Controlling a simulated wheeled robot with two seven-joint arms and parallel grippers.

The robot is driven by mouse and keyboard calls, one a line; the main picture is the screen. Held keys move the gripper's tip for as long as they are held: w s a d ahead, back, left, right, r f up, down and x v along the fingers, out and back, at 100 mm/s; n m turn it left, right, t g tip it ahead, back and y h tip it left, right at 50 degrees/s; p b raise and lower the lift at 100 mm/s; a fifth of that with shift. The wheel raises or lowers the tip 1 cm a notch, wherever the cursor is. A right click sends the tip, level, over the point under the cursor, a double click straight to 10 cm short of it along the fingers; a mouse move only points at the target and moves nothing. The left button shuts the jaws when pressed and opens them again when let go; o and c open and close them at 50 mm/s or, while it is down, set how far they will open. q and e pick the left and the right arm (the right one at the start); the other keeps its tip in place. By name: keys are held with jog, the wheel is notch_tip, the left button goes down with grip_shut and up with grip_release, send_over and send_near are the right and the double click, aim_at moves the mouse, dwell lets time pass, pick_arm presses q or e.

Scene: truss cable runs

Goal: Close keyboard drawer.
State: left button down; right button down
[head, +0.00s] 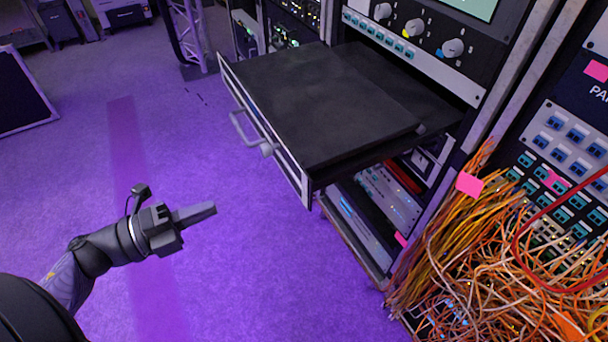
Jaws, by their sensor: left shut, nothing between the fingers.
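The keyboard drawer (315,95) is a flat black tray pulled out of the equipment rack toward the left. Its pale front panel (262,125) carries a grey bar handle (246,135). My left gripper (206,212) is shut and empty, over the purple floor below and to the left of the drawer front. It is apart from the handle and the panel. My right gripper is not in view.
The rack (415,47) has knobs and a screen above the drawer and more units below. A dense tangle of orange cables (500,260) fills the lower right. A truss stand (188,35) stands behind the drawer. The purple floor (70,160) at left is clear.

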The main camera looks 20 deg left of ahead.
aim_at(295, 173)
pick_arm(q)
jog(key=x, duration=1.2)
jog(key=shift+w, duration=0.3)
jog(key=shift+w+d+f, duration=0.1)
jog(key=shift+w+d, duration=0.35)
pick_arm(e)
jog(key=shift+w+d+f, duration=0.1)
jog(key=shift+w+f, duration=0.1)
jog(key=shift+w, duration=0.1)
